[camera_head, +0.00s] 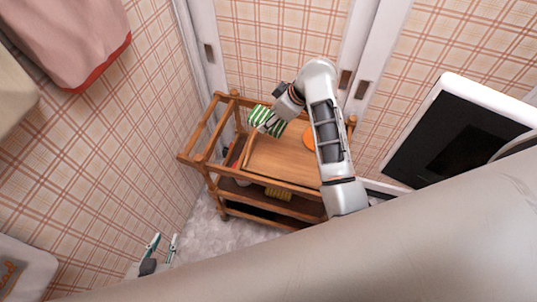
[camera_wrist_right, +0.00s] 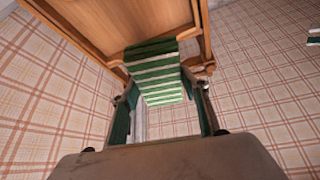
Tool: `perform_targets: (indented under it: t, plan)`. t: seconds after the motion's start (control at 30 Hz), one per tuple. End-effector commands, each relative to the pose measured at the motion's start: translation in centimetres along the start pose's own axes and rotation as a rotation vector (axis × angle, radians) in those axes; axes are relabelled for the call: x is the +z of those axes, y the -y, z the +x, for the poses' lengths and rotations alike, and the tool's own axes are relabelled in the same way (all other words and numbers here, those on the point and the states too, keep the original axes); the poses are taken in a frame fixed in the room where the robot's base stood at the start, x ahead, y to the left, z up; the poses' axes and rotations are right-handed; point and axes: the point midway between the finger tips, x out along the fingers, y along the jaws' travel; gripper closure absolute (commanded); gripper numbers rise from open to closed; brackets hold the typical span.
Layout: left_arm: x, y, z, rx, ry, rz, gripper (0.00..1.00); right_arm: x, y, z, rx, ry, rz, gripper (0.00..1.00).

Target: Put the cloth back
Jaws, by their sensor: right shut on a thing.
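The green and white striped cloth (camera_head: 265,120) is above the back left part of a wooden cart (camera_head: 290,165). It also shows in the right wrist view (camera_wrist_right: 155,68), between the fingers. My right gripper (camera_head: 277,113) is shut on the cloth; it shows in the right wrist view too (camera_wrist_right: 160,92), with the wooden cart beyond. Whether the cloth touches the cart's rail I cannot tell. My left gripper (camera_head: 163,243) is open and empty at the lower left, apart from the cart.
An orange round thing (camera_head: 309,139) is on the cart top, partly behind my right arm. A yellow thing (camera_head: 278,193) is on a lower shelf. A pink towel (camera_head: 75,35) hangs at the upper left. A dark white-framed panel (camera_head: 450,140) is at the right.

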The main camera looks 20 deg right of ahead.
Motion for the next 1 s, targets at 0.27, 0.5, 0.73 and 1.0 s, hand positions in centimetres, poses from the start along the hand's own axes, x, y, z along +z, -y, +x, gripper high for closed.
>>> perform_targets:
  t: [0.27, 0.5, 0.73, 1.0]
  plan:
    - [-0.4, 0.2, -0.7, -0.003, 0.007, -0.007, 0.74, -0.6, 0.7, -2.0, -0.111, 0.100, -0.158, 0.72]
    - [-0.1, 0.2, -0.7, -0.004, 0.013, -0.006, 0.74, 1.2, 0.9, 0.5, -0.125, 0.118, -0.178, 0.72]
    - [0.1, 0.3, -0.8, -0.004, 0.015, -0.002, 0.74, 4.0, 1.1, 5.5, -0.125, 0.118, -0.177, 0.72]
    - [0.2, 0.5, -0.8, -0.003, 0.015, 0.006, 0.74, 6.8, 1.2, 10.5, -0.123, 0.116, -0.177, 0.72]
